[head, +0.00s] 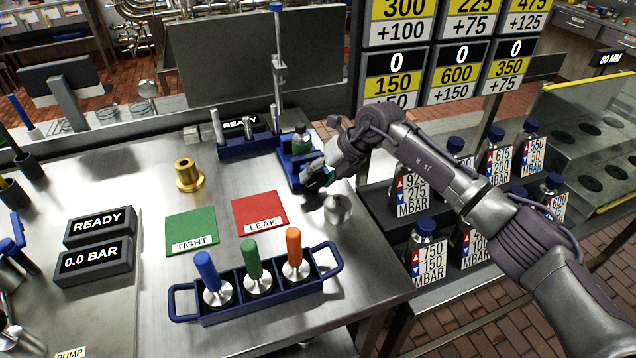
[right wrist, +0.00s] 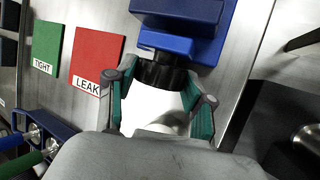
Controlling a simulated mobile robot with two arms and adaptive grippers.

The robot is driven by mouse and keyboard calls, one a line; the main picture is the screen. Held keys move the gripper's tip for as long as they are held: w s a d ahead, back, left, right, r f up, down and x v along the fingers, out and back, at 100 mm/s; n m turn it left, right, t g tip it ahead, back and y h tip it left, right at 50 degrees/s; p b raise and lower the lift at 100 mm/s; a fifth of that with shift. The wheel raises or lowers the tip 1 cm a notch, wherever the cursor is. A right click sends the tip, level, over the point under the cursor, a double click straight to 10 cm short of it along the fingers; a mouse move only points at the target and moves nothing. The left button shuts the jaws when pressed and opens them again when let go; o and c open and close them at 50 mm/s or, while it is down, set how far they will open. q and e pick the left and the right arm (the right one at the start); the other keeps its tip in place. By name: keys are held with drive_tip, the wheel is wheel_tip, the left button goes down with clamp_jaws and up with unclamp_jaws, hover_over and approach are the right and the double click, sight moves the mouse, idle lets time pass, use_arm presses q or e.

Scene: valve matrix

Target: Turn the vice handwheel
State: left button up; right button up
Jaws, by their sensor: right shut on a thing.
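My left gripper is not in view.
A blue rack (head: 255,290) with blue, green and orange handled tools stands in front. A green TIGHT mat (head: 191,228) and a red LEAK mat (head: 259,208) lie left of the vice. A brass fitting (head: 188,176) stands behind. Labelled bottles (head: 427,240) stand to the right.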

drive_tip(key=shift+y+b, duration=0.3)
drive_tip(key=shift+y, duration=0.1)
drive_tip(key=o, duration=1.2)
drive_tip(key=shift+c, duration=0.2)
drive_tip(key=v, duration=1.2)
drive_tip(key=shift+w, duration=0.15)
